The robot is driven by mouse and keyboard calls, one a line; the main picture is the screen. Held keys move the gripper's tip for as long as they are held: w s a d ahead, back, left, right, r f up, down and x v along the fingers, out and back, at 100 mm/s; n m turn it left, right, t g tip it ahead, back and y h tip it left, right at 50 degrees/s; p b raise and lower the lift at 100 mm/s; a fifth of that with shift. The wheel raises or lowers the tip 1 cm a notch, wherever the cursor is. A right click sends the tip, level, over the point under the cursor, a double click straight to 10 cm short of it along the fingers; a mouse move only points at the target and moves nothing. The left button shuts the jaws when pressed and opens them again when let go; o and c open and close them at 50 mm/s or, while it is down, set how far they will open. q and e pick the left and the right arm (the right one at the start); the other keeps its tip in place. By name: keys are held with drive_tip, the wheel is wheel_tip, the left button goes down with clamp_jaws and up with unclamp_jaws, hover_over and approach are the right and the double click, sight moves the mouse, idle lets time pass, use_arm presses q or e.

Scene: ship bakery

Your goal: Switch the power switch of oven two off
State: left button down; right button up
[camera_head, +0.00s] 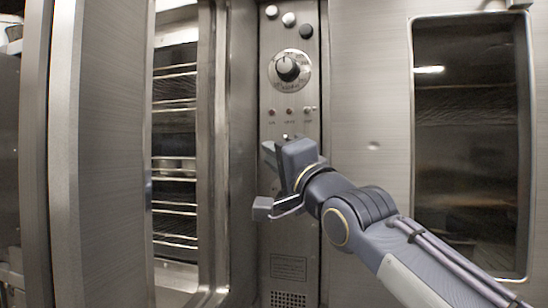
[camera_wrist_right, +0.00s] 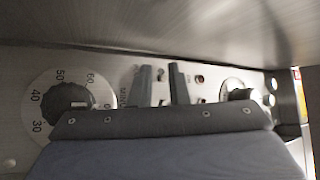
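The oven control panel (camera_head: 268,90) is a narrow upright steel strip with a black dial knob (camera_head: 288,68). Below the knob is a row of small lamps or switches (camera_head: 290,111), with a small bright fitting (camera_head: 286,136) under it. I cannot tell which is the power switch. My right gripper (camera_head: 266,180) is in front of the panel below that row, hiding part of it. In the right wrist view its two dark fingers (camera_wrist_right: 159,84) stand apart, with small fittings of the panel visible between them. Nothing is clearly held. My left gripper is not in view.
An oven chamber with wire racks (camera_head: 175,160) is left of the panel, beside a broad steel door (camera_head: 110,150). A closed oven door with a dark window (camera_head: 465,130) is on the right. The right wrist view shows a numbered dial (camera_wrist_right: 68,98) and another knob (camera_wrist_right: 237,92).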

drive_tip(key=b+v, duration=0.4)
drive_tip(key=v, duration=0.3)
drive_tip(key=shift+s+d, duration=0.2)
drive_tip(key=shift+s, duration=0.1)
drive_tip(key=shift+f, duration=0.15)
